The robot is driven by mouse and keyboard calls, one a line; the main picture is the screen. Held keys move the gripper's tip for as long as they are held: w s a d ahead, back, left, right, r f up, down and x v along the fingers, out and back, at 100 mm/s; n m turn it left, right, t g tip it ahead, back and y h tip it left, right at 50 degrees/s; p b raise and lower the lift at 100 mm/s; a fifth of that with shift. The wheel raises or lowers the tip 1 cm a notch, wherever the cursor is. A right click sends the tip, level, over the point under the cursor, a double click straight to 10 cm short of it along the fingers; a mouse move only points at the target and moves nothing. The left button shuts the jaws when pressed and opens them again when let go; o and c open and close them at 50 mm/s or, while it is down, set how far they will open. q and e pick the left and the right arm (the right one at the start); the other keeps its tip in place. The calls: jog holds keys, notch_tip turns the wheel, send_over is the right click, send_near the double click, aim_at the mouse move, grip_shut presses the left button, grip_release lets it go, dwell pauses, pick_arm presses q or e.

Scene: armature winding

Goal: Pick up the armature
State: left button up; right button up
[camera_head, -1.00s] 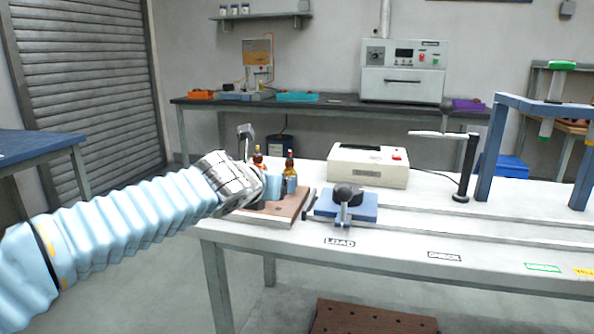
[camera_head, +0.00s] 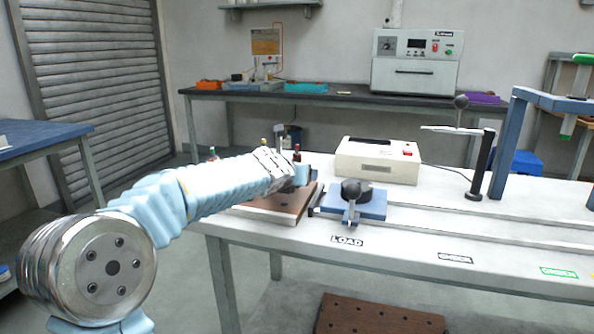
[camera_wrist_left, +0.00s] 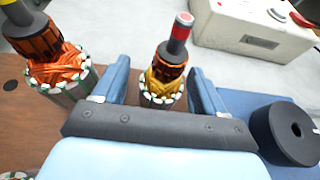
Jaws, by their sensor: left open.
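In the left wrist view, an armature (camera_wrist_left: 163,82) with a red-tipped shaft, dark commutator and yellow-orange winding stands upright between the two blue fingers of my left gripper (camera_wrist_left: 160,90). The fingers are apart, with a finger on each side of it; contact cannot be told. A second armature (camera_wrist_left: 58,68) with copper winding and a yellow-marked shaft stands to the left on the brown board (camera_wrist_left: 25,115). In the head view my left gripper (camera_head: 301,174) is over the brown board (camera_head: 272,207), and my arm hides most of the armatures. My right gripper is out of view.
A blue fixture (camera_head: 368,207) with a black round part stands right of the board, near the LOAD label. A cream box (camera_head: 377,160) with a red button is behind it. A black post (camera_head: 481,165) with a lever stands further right. The front table strip is clear.

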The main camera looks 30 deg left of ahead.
pick_arm(q)
jog(key=shift+w+a+f, duration=0.15)
jog(key=shift+w+f, duration=0.05)
jog(key=shift+w, duration=0.3)
jog(key=shift+c, duration=0.2)
jog(key=c, duration=0.9)
jog(key=shift+c, duration=1.3)
jog(key=shift+r, duration=0.15)
